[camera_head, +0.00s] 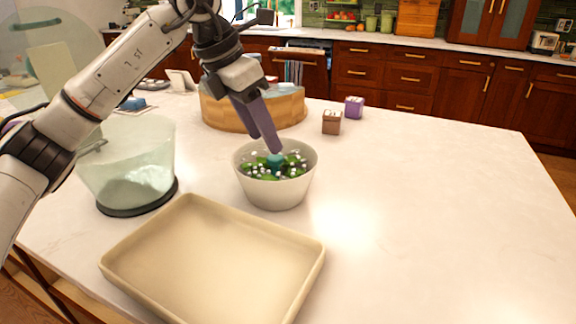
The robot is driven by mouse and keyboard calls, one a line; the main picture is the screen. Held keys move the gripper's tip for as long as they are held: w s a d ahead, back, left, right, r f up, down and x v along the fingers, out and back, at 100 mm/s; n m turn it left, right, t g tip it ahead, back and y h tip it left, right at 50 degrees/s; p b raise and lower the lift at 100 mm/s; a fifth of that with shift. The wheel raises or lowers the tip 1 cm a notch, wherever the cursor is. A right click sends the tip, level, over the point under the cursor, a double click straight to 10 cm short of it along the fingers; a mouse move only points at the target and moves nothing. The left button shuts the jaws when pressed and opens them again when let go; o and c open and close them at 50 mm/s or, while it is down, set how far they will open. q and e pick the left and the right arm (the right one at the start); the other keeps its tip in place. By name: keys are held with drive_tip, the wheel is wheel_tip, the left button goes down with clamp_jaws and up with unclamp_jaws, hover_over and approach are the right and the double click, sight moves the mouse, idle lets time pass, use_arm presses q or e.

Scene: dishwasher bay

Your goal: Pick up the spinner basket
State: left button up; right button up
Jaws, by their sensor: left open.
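A white bowl (277,195) stands upright on the counter near the middle. Green leaves with small white bits (262,171) lie inside it, and a small teal post (275,160) rises among them. The spinner basket seems to be the part with this post inside the bowl; its walls are hidden by the bowl and leaves. My left gripper (266,145) comes in from the upper left, its purple fingers pointing down just above the teal post. It is open, and I see nothing held; whether a fingertip touches the post is unclear. My right gripper is out of view.
A clear container with a dark base (137,197) stands at left under my arm. An empty beige tray (212,265) lies in front. A round wooden container (222,115) stands behind the bowl, with brown (332,122) and purple (354,107) boxes nearby. The counter's right side is clear.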

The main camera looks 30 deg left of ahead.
sight(271, 158)
use_arm(q)
drive_tip(key=x, duration=0.3)
drive_tip(key=shift+s+f, duration=0.25)
drive_tip(key=shift+f, duration=0.05)
drive_tip(key=x, duration=0.5)
drive_tip(key=shift+a, duration=0.15)
drive_tip(key=shift+w+f, duration=0.15)
drive_tip(key=shift+f, duration=0.25)
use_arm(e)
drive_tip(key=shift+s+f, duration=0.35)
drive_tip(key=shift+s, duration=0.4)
use_arm(q)
drive_tip(key=c, duration=1.1)
drive_tip(key=shift+r, duration=0.1)
clamp_jaws()
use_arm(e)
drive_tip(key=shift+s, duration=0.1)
